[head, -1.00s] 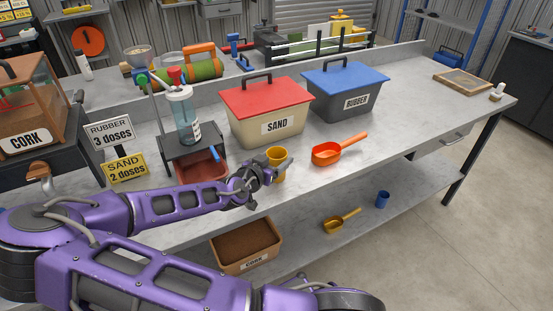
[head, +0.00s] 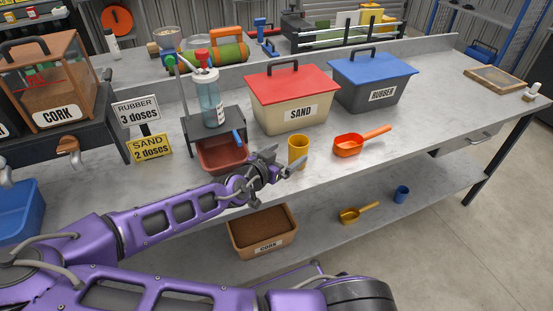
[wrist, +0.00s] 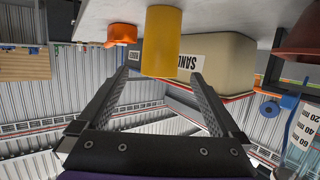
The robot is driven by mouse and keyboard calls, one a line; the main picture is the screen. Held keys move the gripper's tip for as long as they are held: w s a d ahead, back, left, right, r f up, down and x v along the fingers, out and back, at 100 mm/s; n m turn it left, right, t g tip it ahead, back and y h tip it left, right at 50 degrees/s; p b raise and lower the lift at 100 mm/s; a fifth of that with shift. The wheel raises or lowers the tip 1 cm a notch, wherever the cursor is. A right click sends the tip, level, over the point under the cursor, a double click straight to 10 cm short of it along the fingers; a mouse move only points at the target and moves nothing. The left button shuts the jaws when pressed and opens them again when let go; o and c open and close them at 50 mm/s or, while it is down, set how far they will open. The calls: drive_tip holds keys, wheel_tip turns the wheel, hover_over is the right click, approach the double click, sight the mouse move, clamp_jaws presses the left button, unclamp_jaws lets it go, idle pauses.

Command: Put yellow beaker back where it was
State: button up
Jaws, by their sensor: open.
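The yellow beaker (head: 298,150) stands upright on the grey workbench (head: 345,180), near its front edge, in front of the sand bin. My gripper (head: 284,166) is open and empty, low over the bench just left of and in front of the beaker. In the wrist view, which is upside down, the beaker (wrist: 161,40) shows at the fingertips, centred between the two spread fingers (wrist: 162,76). No finger visibly touches it.
A red-lidded sand bin (head: 293,103) and a blue-lidded rubber bin (head: 372,83) stand behind. An orange scoop (head: 350,146) lies right of the beaker. A dispenser stand with a red tray (head: 220,154) is to the left. The bench's right part is mostly clear.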

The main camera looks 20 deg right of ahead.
drive_tip(key=shift+v, duration=2.5)
